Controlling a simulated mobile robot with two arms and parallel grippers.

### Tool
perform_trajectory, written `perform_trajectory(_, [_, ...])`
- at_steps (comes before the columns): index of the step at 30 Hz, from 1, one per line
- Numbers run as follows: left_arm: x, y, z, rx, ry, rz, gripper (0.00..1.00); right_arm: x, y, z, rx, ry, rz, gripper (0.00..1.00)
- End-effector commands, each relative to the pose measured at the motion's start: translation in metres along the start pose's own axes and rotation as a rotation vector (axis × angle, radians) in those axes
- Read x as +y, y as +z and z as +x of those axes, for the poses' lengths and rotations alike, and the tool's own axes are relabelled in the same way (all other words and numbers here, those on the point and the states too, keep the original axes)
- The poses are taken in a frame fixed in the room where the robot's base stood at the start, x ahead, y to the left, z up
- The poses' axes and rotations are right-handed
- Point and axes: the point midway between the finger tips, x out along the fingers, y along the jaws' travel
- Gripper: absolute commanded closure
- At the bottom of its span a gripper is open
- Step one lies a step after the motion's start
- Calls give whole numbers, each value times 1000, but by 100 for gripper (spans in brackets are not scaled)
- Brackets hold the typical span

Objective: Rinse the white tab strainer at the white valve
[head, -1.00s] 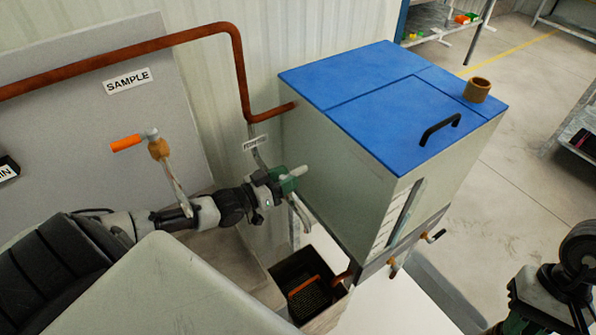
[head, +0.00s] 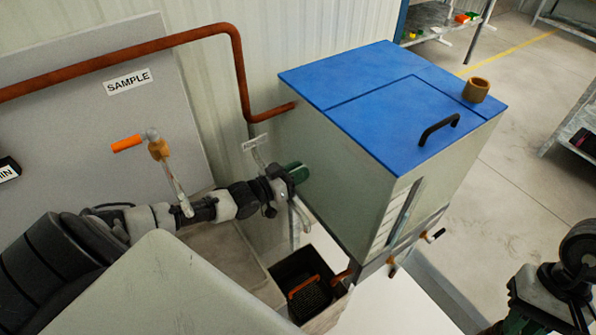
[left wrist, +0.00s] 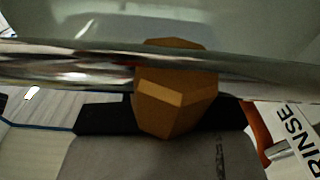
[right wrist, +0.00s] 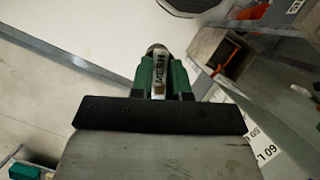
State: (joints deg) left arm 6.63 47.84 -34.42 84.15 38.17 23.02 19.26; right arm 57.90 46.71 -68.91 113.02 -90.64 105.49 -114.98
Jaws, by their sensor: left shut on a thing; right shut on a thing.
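The rinse valve carries a small tag (head: 255,142) and a chrome spout (head: 300,214) left of the blue-lidded tank. My left gripper (head: 292,174) is at this valve, its green fingers shut on a part that they hide, apparently the valve's white handle. In the left wrist view a brass fitting (left wrist: 172,98) and a chrome pipe (left wrist: 70,65) cover the fingers. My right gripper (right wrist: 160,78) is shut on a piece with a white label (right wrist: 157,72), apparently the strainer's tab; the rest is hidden. In the head view, my right arm is at the lower right.
The tank's blue lid (head: 395,100) stands right of the valve. Below the spout is a dark open box (head: 285,270) with an orange-rimmed mesh basket (head: 308,292). An orange-handled valve (head: 158,148) is at the SAMPLE board (head: 90,110). Floor at right is open.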

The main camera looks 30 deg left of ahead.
Motion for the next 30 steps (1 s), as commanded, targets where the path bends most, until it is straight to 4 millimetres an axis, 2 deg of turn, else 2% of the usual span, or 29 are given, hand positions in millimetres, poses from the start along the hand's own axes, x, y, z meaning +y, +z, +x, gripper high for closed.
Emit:
perform_trajectory(7, [0, -3, 0, 5, -16, -2, 100, 0, 2, -6, 0, 0, 0, 100])
perform_trajectory(12, [-2, -7, 0, 26, -116, -9, 100, 0, 12, -28, 0, 0, 0, 100])
perform_trajectory(18, [-9, -7, -1, 52, -242, -6, 100, 0, 19, -46, 0, 0, 0, 100])
perform_trajectory(30, [-14, -4, -2, 60, -294, 2, 100, 0, 20, -49, 0, 0, 0, 100])
